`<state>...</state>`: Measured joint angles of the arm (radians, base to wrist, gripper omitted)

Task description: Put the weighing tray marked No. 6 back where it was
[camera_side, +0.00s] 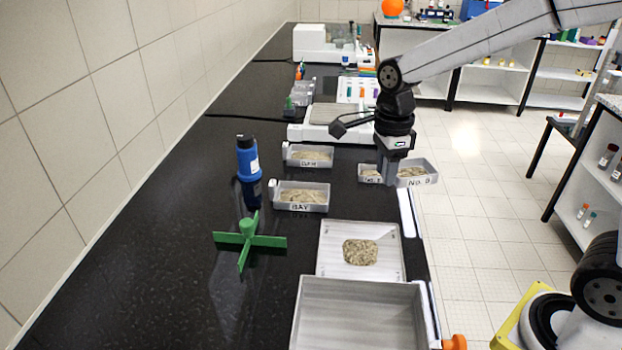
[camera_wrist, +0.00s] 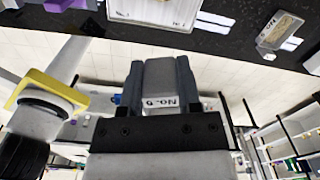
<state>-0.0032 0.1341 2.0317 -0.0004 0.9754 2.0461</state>
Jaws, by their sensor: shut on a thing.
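My gripper (camera_side: 390,172) is shut on the tray marked No. 6. In the wrist view, the jaws (camera_wrist: 158,85) close on both sides of a grey part (camera_wrist: 160,73) whose label reads No. 6 upside down. In the side view, the grey tray (camera_side: 418,180) with sandy contents is at the right of the jaws, near the right edge of the bench. Another labelled part (camera_side: 370,179) with similar contents shows at the left of the jaws; its lettering is unclear. The jaws hide where these parts meet. I cannot tell if the held tray touches the bench.
A tray marked BAY (camera_side: 300,208) and another labelled tray (camera_side: 308,162) stand left. A blue bottle (camera_side: 247,157) and green cross-shaped piece (camera_side: 250,240) are further left. A white pan with grains (camera_side: 333,242) and a large grey pan (camera_side: 352,282) lie in front. A balance (camera_side: 310,132) stands behind.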

